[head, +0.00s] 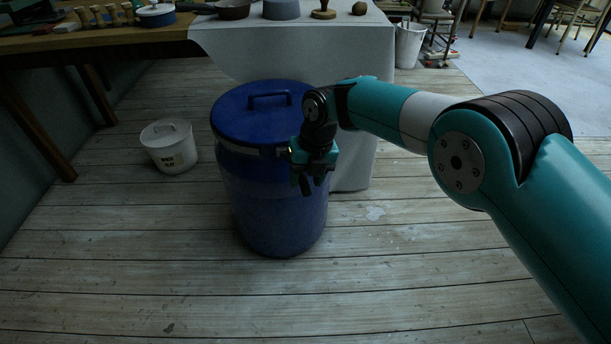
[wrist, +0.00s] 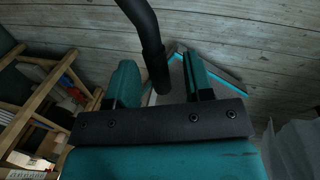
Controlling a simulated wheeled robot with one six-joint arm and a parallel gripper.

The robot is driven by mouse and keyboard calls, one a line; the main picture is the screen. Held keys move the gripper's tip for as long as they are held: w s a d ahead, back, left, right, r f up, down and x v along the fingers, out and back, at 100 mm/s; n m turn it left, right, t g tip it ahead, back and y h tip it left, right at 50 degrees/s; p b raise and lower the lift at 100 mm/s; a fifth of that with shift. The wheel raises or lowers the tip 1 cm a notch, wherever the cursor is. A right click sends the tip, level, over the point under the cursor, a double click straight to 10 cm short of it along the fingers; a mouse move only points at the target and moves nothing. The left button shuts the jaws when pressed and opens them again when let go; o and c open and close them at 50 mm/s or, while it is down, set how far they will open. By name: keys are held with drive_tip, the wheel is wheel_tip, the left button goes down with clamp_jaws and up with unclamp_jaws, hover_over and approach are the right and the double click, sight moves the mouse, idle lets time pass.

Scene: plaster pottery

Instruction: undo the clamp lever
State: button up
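A blue drum (head: 275,205) stands on the floor, with a blue lid (head: 240,112) on top and a band around the rim. My gripper (head: 314,172) is at the drum's right front, just below the rim. In the wrist view my gripper (wrist: 160,68) has its two teal fingers apart. A black bar, which looks like the clamp lever (wrist: 150,42), comes down from the top and ends between the fingers. Gaps show on both sides of it, so it is not gripped. In the head view my gripper hides most of the lever and its joint with the band.
A table with a white cloth (head: 330,45) stands behind the drum, close to it. A small white lidded bucket (head: 170,150) is on the floor to the left. The plank floor (head: 150,265) in front is clear.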

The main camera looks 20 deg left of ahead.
wheel_tip(320, 180, up, 17)
drive_tip(key=w+d+p, duration=0.2)
drive_tip(key=p, duration=0.2)
drive_tip(key=shift+d, duration=0.4)
drive_tip(key=s+d+r+m+y, duration=0.1)
drive_tip(key=s+d+r+m, duration=0.1)
drive_tip(key=d+r+m, duration=0.5)
drive_tip(key=s+d+r+m, duration=0.2)
drive_tip(key=d+r+m, duration=0.3)
drive_tip(key=d+m, duration=0.45)
drive_tip(key=s+d+m+t+y, duration=0.1)
drive_tip(key=s+d+m, duration=1.6)
drive_tip(key=s+m, duration=0.2)
wheel_tip(320, 180, up, 24)
drive_tip(key=m+p, duration=0.1)
drive_tip(key=p, duration=2.5)
drive_tip(key=shift+s, duration=0.4)
